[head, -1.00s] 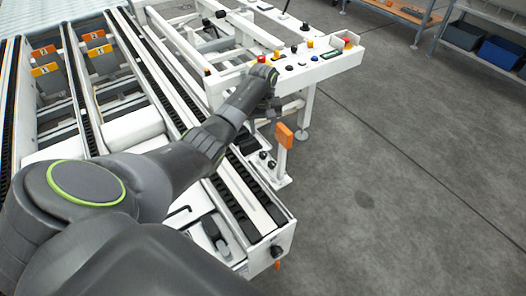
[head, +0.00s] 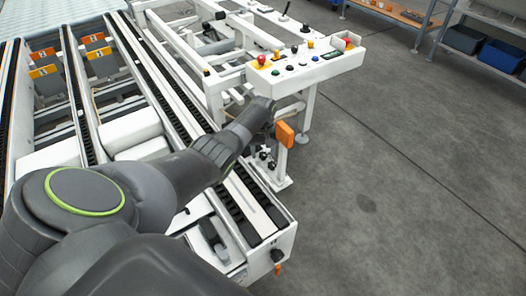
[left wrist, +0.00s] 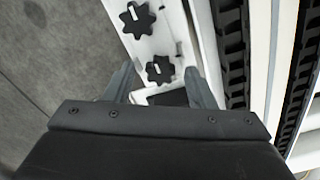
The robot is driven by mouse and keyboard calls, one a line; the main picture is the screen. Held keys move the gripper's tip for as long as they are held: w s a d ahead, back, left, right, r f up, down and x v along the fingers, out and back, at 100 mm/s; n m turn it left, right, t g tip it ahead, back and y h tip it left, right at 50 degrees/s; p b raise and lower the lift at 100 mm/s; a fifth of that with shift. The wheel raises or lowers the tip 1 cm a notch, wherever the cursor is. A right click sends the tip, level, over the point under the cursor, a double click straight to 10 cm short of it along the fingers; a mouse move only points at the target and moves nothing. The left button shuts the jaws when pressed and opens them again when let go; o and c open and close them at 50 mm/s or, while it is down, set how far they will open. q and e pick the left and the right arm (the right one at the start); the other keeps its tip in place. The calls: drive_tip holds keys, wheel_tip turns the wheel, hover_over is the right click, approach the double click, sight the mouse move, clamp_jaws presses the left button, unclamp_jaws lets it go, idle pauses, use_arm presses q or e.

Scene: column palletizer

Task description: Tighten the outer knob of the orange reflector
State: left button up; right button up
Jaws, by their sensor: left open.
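The orange reflector (head: 284,134) stands upright on a white bracket at the conveyor's side in the head view. Two small black knobs (head: 267,160) sit low beside it. In the left wrist view they are star-shaped: one knob (left wrist: 137,19) is at the top, the other knob (left wrist: 159,69) is lower and nearer. My left gripper (head: 262,138) is above the knobs, partly hidden by its own wrist. In the left wrist view the left gripper (left wrist: 159,72) is open, its fingers appearing either side of the lower knob; contact cannot be told. The right gripper is not in view.
A white control panel (head: 310,62) with buttons and red emergency stops stands just beyond my left wrist. Conveyor rails (head: 250,205) run below the arm. The grey floor (head: 400,190) to the right is clear. Shelves with blue bins (head: 500,55) are far off.

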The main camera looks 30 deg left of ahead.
use_arm(q)
drive_tip(key=c, duration=1)
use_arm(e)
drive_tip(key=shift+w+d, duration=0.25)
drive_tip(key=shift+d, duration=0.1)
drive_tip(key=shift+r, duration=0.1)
use_arm(q)
drive_tip(key=shift+m+p, duration=0.3)
drive_tip(key=shift+m, duration=0.7)
drive_tip(key=m, duration=0.2)
drive_tip(key=shift+r+m, duration=0.1)
drive_tip(key=shift+m, duration=0.2)
drive_tip(key=m, duration=0.3)
drive_tip(key=shift+m+p, duration=0.4)
drive_tip(key=m, duration=0.2)
drive_tip(key=shift+m, duration=0.3)
drive_tip(key=m, duration=0.4)
drive_tip(key=shift+d+m, duration=0.1)
drive_tip(key=shift+m, duration=1.1)
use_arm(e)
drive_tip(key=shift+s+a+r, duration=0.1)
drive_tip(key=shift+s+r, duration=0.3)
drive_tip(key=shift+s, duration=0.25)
